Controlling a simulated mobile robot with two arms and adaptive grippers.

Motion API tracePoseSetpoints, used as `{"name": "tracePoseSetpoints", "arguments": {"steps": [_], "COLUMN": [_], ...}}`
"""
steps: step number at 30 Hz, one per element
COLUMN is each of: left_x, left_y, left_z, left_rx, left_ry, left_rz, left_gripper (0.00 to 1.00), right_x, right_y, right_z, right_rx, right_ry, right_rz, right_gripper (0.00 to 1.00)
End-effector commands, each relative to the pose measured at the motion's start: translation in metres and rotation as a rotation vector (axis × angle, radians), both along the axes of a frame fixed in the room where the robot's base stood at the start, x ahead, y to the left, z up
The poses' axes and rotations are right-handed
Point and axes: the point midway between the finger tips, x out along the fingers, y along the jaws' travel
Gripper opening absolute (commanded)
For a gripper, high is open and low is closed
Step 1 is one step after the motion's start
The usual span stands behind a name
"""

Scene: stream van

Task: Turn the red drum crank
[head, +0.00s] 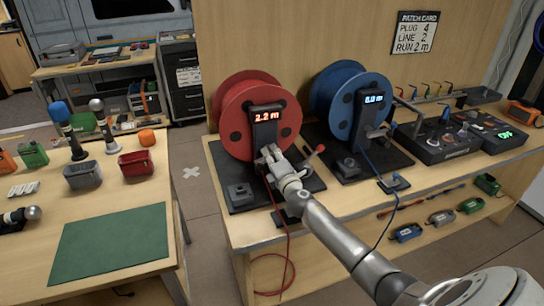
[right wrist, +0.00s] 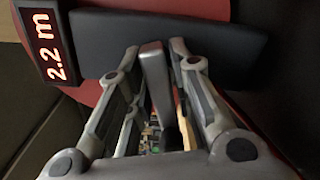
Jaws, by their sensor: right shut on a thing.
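The red drum (head: 240,115) stands upright on a black base plate (head: 245,203) on the wooden bench, and its display (head: 267,115) reads 2.2 m. My right gripper (head: 268,158) is at the front of the drum, below the display. In the right wrist view its fingers are closed around a grey bar, the crank handle (right wrist: 154,75); in the head view the gripper mostly hides the crank. The display also shows in the right wrist view (right wrist: 47,45), turned sideways. My left gripper is not in view.
A red-tipped lever (head: 316,151) stands just right of my gripper. The blue drum (head: 352,100) is close on the right, with black control boxes (head: 440,138) beyond. A red cable (head: 288,250) hangs off the bench's front. The card (head: 414,33) reads plug 4, line 2, run 2 m.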

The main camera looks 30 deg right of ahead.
Motion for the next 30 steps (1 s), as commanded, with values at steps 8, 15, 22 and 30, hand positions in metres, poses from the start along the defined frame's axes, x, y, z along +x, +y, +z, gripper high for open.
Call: {"name": "tracePoseSetpoints", "arguments": {"steps": [8,15,22,30], "left_x": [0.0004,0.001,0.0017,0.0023], "left_y": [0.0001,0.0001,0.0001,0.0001], "left_z": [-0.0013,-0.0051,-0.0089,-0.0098], "left_rx": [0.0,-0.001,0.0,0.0], "left_ry": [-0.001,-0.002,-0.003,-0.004], "left_rz": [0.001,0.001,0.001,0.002], "left_gripper": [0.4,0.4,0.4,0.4], "right_x": [-0.0002,-0.0001,-0.0001,-0.0001], "right_y": [0.0005,0.0008,0.0008,0.0008], "right_z": [-0.0015,-0.0018,-0.0015,-0.001], "right_rx": [0.03,0.155,0.351,0.6], "right_ry": [-0.006,-0.036,-0.084,-0.143], "right_rz": [0.001,0.001,0.0,0.0], "right_gripper": [0.0,0.0,0.0,0.0]}}
